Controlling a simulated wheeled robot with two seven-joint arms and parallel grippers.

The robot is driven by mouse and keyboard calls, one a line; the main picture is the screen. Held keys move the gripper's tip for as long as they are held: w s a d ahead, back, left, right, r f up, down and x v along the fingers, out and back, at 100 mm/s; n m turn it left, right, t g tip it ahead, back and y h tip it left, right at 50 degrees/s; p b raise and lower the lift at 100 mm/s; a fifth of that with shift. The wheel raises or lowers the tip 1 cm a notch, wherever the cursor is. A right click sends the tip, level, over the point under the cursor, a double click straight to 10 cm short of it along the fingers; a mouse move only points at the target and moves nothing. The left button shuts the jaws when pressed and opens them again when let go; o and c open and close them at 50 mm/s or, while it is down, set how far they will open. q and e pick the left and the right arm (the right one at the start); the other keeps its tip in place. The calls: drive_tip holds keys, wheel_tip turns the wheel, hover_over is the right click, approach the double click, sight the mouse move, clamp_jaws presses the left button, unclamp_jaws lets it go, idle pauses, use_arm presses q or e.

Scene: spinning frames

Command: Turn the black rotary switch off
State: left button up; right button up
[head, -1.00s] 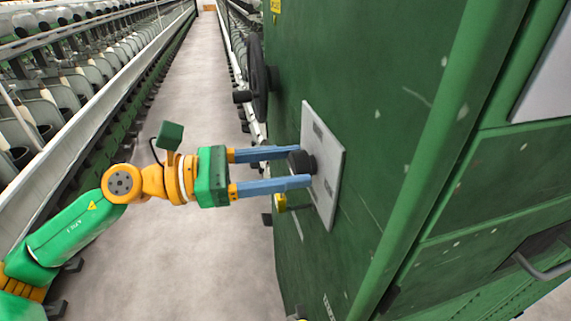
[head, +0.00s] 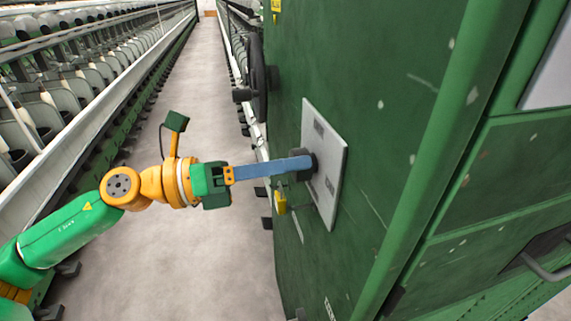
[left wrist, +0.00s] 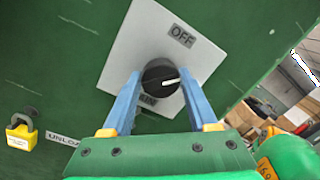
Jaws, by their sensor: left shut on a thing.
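The black rotary switch (head: 316,163) sits on a pale grey plate (head: 329,195) on the side of the green cabinet. In the left wrist view its round knob (left wrist: 158,74) has a white pointer mark that points to the right of the picture. The OFF label (left wrist: 181,36) is above and right of the knob. A second label (left wrist: 148,99) below the knob is partly covered and seems to read RUN. My left gripper (head: 304,165) is shut on the knob, with one blue finger on each side. My right gripper is not in view.
A yellow padlock (head: 280,203) hangs on the cabinet below the plate. A black handwheel (head: 259,90) juts from the cabinet farther back. Spinning frames (head: 60,80) line the left side. The grey aisle floor (head: 185,130) between is clear.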

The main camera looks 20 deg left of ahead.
use_arm(q)
drive_tip(key=shift+f+n+t, duration=0.1)
drive_tip(key=shift+n+t, duration=0.4)
drive_tip(key=shift+n, duration=4.1)
drive_tip(key=o, duration=1.4)
